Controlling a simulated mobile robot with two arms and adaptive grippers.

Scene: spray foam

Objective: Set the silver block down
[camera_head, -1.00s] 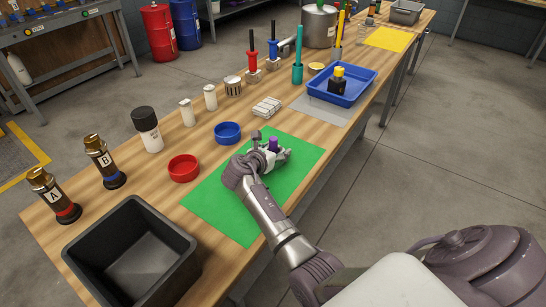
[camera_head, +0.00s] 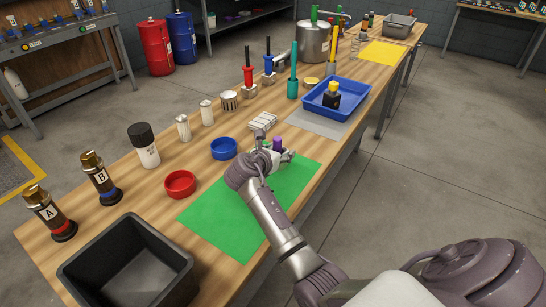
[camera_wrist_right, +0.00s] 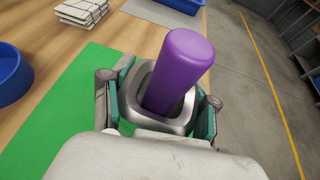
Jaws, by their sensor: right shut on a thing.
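My right gripper (camera_wrist_right: 158,112) is shut on the silver block (camera_wrist_right: 182,122), with one finger on each side. A purple cylinder (camera_wrist_right: 180,62) stands in the block's opening and leans a little to the right in the wrist view. In the head view my right gripper (camera_head: 274,158) is at the far end of the green mat (camera_head: 228,215). The purple cylinder (camera_head: 277,144) shows above it, and the block is mostly hidden by the hand. I cannot tell whether the block's underside touches anything. My left gripper is not in view.
A blue dish (camera_head: 223,149) and a red dish (camera_head: 180,184) stand left of the mat. A grey sheet (camera_head: 318,122) and a blue tray (camera_head: 318,103) lie farther along. The mat's near part is bare.

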